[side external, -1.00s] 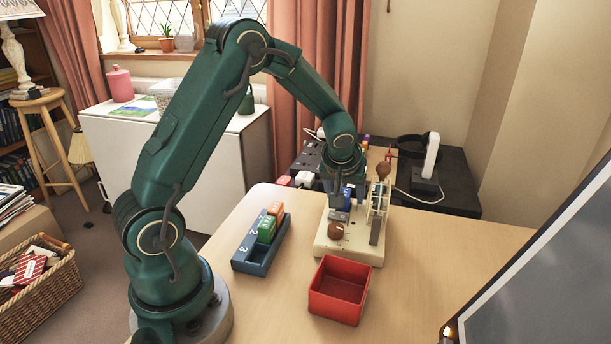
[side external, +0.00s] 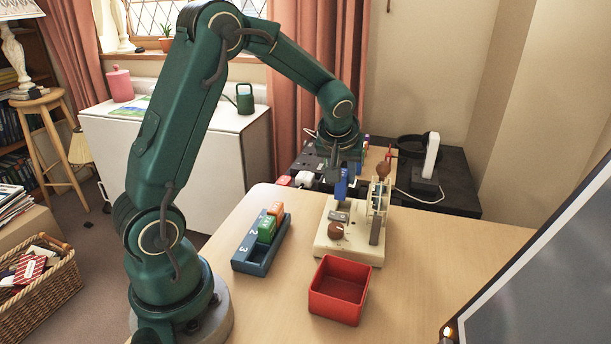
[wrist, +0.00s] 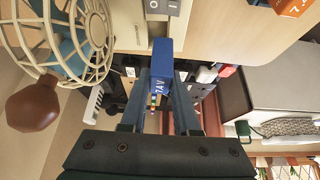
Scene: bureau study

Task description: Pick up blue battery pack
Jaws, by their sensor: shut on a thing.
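The blue battery pack (side external: 341,190) is held upright between the fingers of my gripper (side external: 337,172). It hangs above the cream device base (side external: 358,254) and looks clear of it in the side external view. In the wrist view, the blue pack (wrist: 161,60), with white lettering on its side, sits between the two fingertips of my gripper (wrist: 161,82). The device carries a brown knob (side external: 336,231) and a wire fan cage, which shows in the wrist view (wrist: 75,50).
A blue numbered tray (side external: 250,266) holds a green block (side external: 266,230) and an orange block (side external: 276,210). An empty red bin (side external: 340,290) stands in front of the device. A dark table with a power strip and plugs lies behind.

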